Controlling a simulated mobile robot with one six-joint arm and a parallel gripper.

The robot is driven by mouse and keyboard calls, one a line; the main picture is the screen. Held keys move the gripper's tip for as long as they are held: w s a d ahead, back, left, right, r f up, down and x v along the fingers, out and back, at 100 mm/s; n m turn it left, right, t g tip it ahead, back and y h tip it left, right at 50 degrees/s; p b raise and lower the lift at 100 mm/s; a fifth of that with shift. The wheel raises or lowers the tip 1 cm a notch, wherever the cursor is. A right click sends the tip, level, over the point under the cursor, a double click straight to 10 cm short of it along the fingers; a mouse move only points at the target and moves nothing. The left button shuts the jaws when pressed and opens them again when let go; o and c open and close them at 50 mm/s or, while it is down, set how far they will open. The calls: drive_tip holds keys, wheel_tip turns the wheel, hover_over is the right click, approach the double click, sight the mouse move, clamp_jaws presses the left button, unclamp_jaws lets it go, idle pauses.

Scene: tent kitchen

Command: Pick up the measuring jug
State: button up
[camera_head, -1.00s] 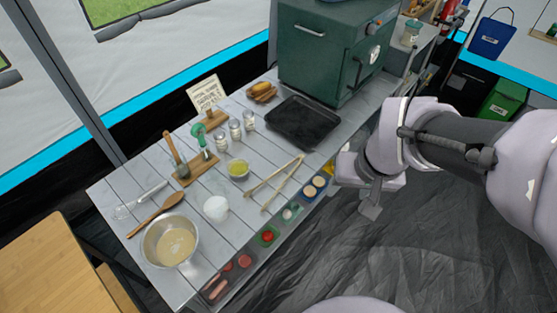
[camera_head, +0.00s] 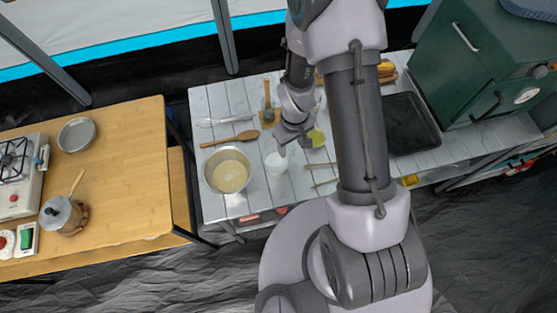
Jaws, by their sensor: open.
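A small whitish cup-shaped vessel (camera_head: 275,164), which looks like the measuring jug, stands upright on the grey plank table (camera_head: 215,100), just right of a metal bowl. Its handle and any markings are too small to tell. My gripper (camera_head: 294,142) is open, pointing down, just above and behind the jug's right side. It partly overlaps the jug's rim in the picture, and I cannot tell whether they touch. Nothing shows between the jaws.
A metal bowl of batter (camera_head: 228,171) stands close left of the jug. A small bowl of yellow-green stuff (camera_head: 316,138) is just right of my gripper. A wooden spoon (camera_head: 230,138) and a whisk (camera_head: 225,121) lie behind. A black tray (camera_head: 408,124) lies farther right.

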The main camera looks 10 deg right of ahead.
wheel_tip(320, 180, down, 4)
drive_tip(key=shift+w+r, duration=0.15)
drive_tip(key=shift+r, duration=0.05)
drive_tip(key=shift+r, duration=0.1)
drive_tip(key=shift+c, duration=0.2)
clamp_jaws()
idle(1.0)
